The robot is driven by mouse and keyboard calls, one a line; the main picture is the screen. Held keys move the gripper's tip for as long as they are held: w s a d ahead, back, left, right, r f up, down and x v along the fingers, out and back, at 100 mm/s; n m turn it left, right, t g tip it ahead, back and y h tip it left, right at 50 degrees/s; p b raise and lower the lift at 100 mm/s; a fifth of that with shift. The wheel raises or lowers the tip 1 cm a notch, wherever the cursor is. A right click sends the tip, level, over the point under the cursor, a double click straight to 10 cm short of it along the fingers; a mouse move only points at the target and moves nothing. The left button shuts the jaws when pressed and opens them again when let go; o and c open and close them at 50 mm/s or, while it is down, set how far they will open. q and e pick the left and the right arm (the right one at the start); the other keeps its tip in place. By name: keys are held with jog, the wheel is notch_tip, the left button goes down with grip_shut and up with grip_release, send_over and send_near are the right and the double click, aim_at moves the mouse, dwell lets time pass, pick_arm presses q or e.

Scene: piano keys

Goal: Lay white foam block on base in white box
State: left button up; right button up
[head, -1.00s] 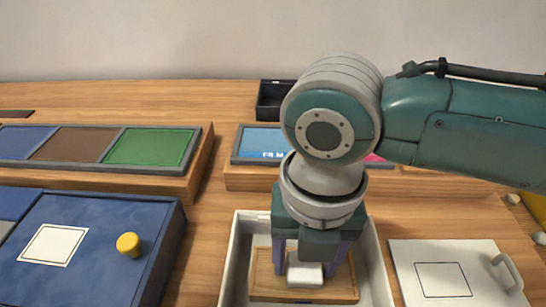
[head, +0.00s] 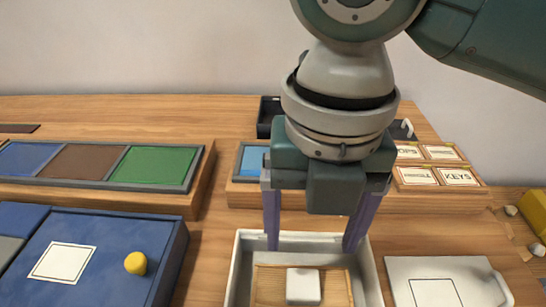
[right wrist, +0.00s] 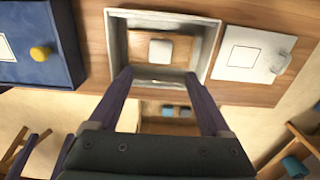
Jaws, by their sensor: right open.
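The white foam block (head: 303,286) lies on the wooden base (head: 268,284) inside the white box (head: 238,262). The block also shows in the right wrist view (right wrist: 160,50), near the middle of the base (right wrist: 181,45). My right gripper (head: 313,243) is open and empty above the box, its two purple fingers wide apart and clear of the block. In the right wrist view the fingers (right wrist: 165,75) reach toward the box's near wall. My left gripper is not in view.
A white lid (head: 435,275) with a handle lies right of the box. A blue case (head: 110,240) with a yellow knob (head: 135,263) stands at the left. Coloured panels (head: 160,165), a black tray (head: 268,115) and labelled cards (head: 418,175) are behind.

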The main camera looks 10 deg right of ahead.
jog(key=s+a+m+t+y, duration=0.1)
jog(key=s+a+m+y, duration=0.35)
jog(key=m, duration=0.75)
jog(key=s+d+f+m+t+h, duration=0.1)
jog(key=s+d+m+h, duration=0.1)
jog(key=s+d+m, duration=0.2)
jog(key=s+d+f+m+t+h, duration=0.1)
jog(key=s+d+m+h, duration=0.1)
jog(key=d+m, duration=0.8)
jog(key=s+m, duration=0.1)
jog(key=m, duration=0.4)
jog(key=shift+s+t, duration=0.3)
jog(key=shift+s, duration=0.05)
jog(key=shift+s+f, duration=0.1)
